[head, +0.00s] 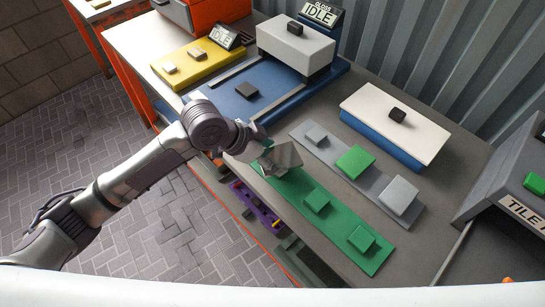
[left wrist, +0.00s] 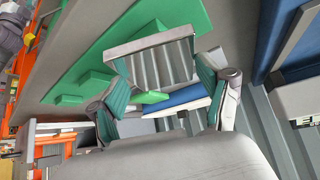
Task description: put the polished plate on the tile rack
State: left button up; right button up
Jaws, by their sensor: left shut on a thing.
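The polished plate (head: 288,156) is a shiny, mirror-like square. In the left wrist view the plate (left wrist: 160,60) sits between the two fingers of the left gripper (left wrist: 165,88) and reflects striped wall panels. I cannot tell whether the plate touches the strip. A grey unit at the right edge, with a cut-off sign reading "TILE R", looks like the tile rack (head: 522,212); only part of it shows. My right gripper is not in view.
Green blocks (head: 361,239) stand on the green strip. A grey strip (head: 334,149) beside it holds grey and green tiles. A white-topped blue box (head: 396,122) stands behind. Blue (head: 238,107) and yellow (head: 196,64) machines with IDLE signs stand at the far left of the bench.

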pick_arm(q)
jog(key=shift+f, duration=0.9)
jog(key=o, duration=1.3)
jog(key=shift+f, duration=0.15)
jog(key=shift+r, duration=0.2)
jog(key=v, duration=1.2)
jog(key=shift+a+f, duration=0.1)
